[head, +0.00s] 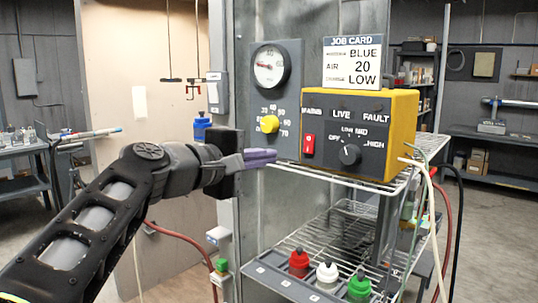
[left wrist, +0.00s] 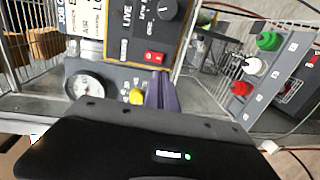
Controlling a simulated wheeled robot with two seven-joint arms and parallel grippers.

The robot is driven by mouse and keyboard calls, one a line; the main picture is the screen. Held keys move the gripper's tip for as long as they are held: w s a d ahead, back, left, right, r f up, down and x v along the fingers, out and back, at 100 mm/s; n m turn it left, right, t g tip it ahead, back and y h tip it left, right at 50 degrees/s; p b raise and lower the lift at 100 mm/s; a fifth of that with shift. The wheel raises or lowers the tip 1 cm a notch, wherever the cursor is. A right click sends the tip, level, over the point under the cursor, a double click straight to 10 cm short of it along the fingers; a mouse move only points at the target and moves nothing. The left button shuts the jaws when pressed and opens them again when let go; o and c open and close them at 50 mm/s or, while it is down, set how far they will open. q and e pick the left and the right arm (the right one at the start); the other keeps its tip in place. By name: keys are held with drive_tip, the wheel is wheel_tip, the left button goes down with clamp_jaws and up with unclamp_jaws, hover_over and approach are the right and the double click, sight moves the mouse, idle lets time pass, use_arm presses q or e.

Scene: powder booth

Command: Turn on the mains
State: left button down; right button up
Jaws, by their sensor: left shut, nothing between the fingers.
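The mains switch is a small red rocker (head: 308,145) under the MAINS label at the left of the dark front of the yellow control box (head: 402,125). It also shows in the left wrist view (left wrist: 154,57). The LIVE and FAULT lamps look dark. My left gripper (head: 274,157) is shut and empty, its purple fingers pointing right, a little left of and below the red switch. In the left wrist view its fingertips (left wrist: 161,76) lie close to the switch; I cannot tell whether they touch anything. My right gripper is not in view.
A grey panel with a gauge (head: 270,66) and a yellow knob (head: 270,124) is just above my fingers. A black selector knob (head: 349,154) is right of the switch. A job card (head: 352,63) stands on the box. Cables hang at right.

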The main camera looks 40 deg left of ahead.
sight(307, 151)
use_arm(q)
drive_tip(key=w+p, duration=0.1)
drive_tip(key=w, duration=0.3)
drive_tip(key=w+f+p, duration=0.1)
drive_tip(key=w, duration=0.3)
drive_tip(key=w+p, duration=0.1)
drive_tip(key=w, duration=0.3)
drive_tip(key=shift+a+f, duration=0.2)
drive_tip(key=shift+f, duration=0.05)
drive_tip(key=shift+f, duration=0.1)
drive_tip(key=shift+w+f+b, duration=0.2)
drive_tip(key=shift+f+b, duration=0.15)
drive_tip(key=shift+b, duration=0.8)
drive_tip(key=shift+r+t, duration=0.3)
drive_tip(key=shift+r, duration=0.05)
